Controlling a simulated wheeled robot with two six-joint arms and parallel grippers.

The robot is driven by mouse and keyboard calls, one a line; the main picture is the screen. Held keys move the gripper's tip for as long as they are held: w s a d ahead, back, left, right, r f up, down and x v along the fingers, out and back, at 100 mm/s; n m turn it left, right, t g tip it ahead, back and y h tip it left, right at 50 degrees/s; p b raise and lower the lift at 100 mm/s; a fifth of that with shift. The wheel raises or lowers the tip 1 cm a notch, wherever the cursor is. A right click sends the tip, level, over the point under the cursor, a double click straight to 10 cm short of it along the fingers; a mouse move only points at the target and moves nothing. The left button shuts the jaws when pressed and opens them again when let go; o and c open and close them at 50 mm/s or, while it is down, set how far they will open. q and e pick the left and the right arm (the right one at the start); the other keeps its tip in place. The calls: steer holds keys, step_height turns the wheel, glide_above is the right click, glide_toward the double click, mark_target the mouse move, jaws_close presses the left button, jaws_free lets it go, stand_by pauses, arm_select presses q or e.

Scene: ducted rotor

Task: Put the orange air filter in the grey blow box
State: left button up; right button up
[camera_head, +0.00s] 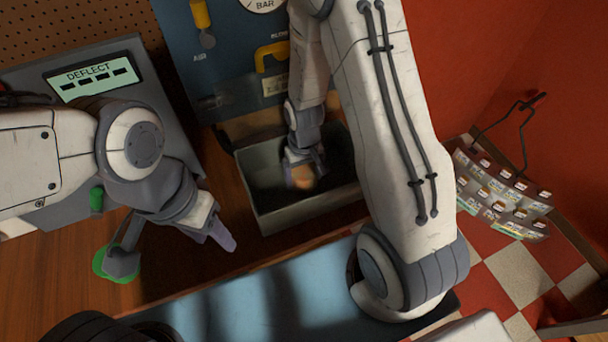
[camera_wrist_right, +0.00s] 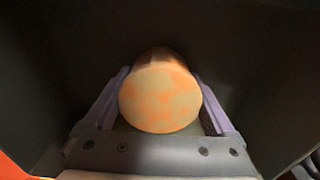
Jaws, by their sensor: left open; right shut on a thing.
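The orange air filter (camera_head: 302,178) is held in my right gripper (camera_head: 304,166), inside the opening of the grey blow box (camera_head: 312,207). In the right wrist view the filter (camera_wrist_right: 160,98) is a short cylinder with a mottled orange and cream end, and the purple-grey fingers of my right gripper (camera_wrist_right: 160,100) close on its two sides. Dark box walls surround it there. Whether the filter touches the box floor cannot be told. My left gripper (camera_head: 222,238) is open and empty over the wooden bench, left of the box.
A grey unit with a DEFLECT display (camera_head: 95,77) stands at the back left. A blue panel (camera_head: 225,70) with a yellow handle (camera_head: 271,57) rises behind the box. A green-based object (camera_head: 118,262) is near my left gripper. A rack of small packets (camera_head: 503,195) hangs at right.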

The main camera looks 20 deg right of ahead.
mark_target(304, 169)
steer(key=shift+f, duration=0.1)
steer(key=o, duration=1.1)
steer(key=shift+o, duration=0.2)
step_height(304, 169, up, 12)
steer(key=shift+f+b, duration=0.1)
steer(key=shift+b, duration=0.5)
steer(key=s+a+r+n, duration=0.3)
steer(key=s+a, duration=0.3)
steer(key=s, duration=0.3)
steer(key=s+a+r+n+y, duration=0.1)
steer(key=s+a+r+n, duration=0.3)
steer(key=s, duration=0.5)
steer(key=shift+s+a+r, duration=0.2)
steer(key=shift+a+r, duration=0.55)
steer(key=shift+a, duration=0.45)
